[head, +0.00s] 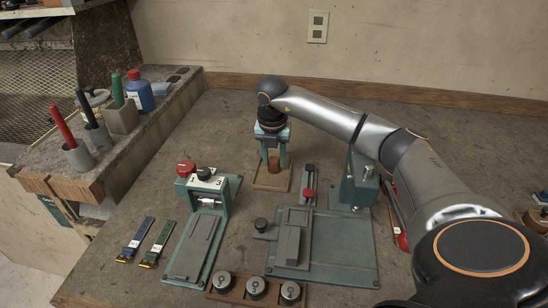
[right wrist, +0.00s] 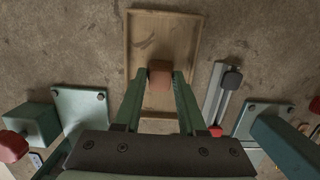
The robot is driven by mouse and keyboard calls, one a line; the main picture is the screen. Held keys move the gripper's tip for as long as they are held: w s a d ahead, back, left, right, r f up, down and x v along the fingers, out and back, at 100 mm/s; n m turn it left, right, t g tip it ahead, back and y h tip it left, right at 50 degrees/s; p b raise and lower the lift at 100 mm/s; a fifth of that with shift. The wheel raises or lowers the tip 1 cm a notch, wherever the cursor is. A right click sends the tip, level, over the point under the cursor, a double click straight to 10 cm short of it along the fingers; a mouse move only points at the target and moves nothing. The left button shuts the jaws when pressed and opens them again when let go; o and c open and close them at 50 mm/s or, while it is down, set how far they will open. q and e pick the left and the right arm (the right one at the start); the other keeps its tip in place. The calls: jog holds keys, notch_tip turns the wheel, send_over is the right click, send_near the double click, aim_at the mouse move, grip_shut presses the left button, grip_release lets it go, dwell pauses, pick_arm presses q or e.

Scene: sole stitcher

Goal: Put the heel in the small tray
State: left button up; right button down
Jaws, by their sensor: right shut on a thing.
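My right gripper (head: 273,161) points down over the small wooden tray (head: 264,186) and is shut on the reddish-brown heel (head: 275,166). In the right wrist view, the heel (right wrist: 160,70) sits between the two green fingertips (right wrist: 159,84), and the tray (right wrist: 148,28) lies beneath it. The heel is within the tray's outline, toward its middle. I cannot tell whether it touches the tray floor. The tray is otherwise empty where it shows. My left gripper is not in view.
A slide with a red knob (head: 308,194) stands close right of the tray. A green press with a red knob (head: 204,190) stands to the left. A green plate fixture (head: 340,250) and a rack of numbered discs (head: 256,288) are in front. The bench behind is clear.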

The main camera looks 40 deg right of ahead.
jog(key=shift+f, duration=0.15)
jog(key=shift+c, duration=2.4)
grip_release()
notch_tip(320, 180, up, 12)
jog(key=s+a, duration=0.1)
jog(key=shift+a, duration=0.25)
jog(key=shift+s, duration=0.1)
